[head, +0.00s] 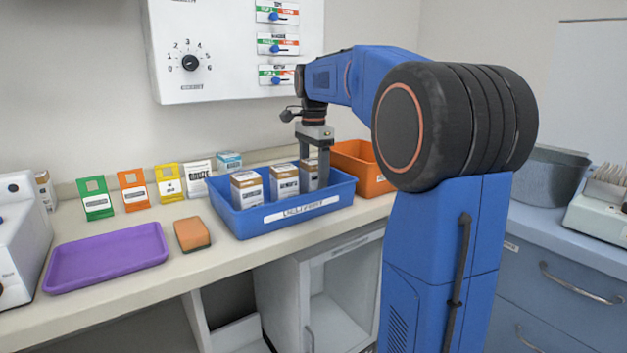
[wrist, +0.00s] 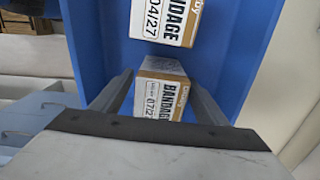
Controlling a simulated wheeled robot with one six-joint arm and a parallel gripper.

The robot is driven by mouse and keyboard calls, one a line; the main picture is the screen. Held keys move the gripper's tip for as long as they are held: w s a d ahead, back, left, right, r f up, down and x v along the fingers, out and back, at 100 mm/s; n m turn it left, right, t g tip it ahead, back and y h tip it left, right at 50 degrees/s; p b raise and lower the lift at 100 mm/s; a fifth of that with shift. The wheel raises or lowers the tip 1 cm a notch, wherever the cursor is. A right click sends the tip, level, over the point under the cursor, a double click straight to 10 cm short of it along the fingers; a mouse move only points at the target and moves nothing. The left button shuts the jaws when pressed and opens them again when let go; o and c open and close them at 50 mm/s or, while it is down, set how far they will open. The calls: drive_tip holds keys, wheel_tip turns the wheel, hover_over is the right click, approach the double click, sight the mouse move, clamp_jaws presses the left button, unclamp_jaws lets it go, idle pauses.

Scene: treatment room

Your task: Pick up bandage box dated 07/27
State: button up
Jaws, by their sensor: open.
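In the wrist view, a white and tan bandage box (wrist: 160,88) stands between the two fingers of my gripper (wrist: 163,95). Its label reads "BANDAGE" with a date that looks like 07/27. The fingers are apart on either side of it. In the head view my gripper (head: 314,165) points down into the blue tray (head: 247,221), at its right end, around the rightmost box (head: 309,178). Beside it in the tray are a second bandage box (head: 284,181), whose label in the wrist view (wrist: 165,20) reads 04/27, and a third box (head: 247,190) at the left.
An orange bin (head: 368,170) stands right behind the blue tray. A sponge (head: 192,234) and a purple tray (head: 107,257) lie to the left. Several coloured packets, including a green one (head: 95,199), stand along the wall. The tray walls are close to my gripper.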

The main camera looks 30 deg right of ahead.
drive_tip(key=shift+f, duration=1.05)
drive_tip(key=c, duration=1.2)
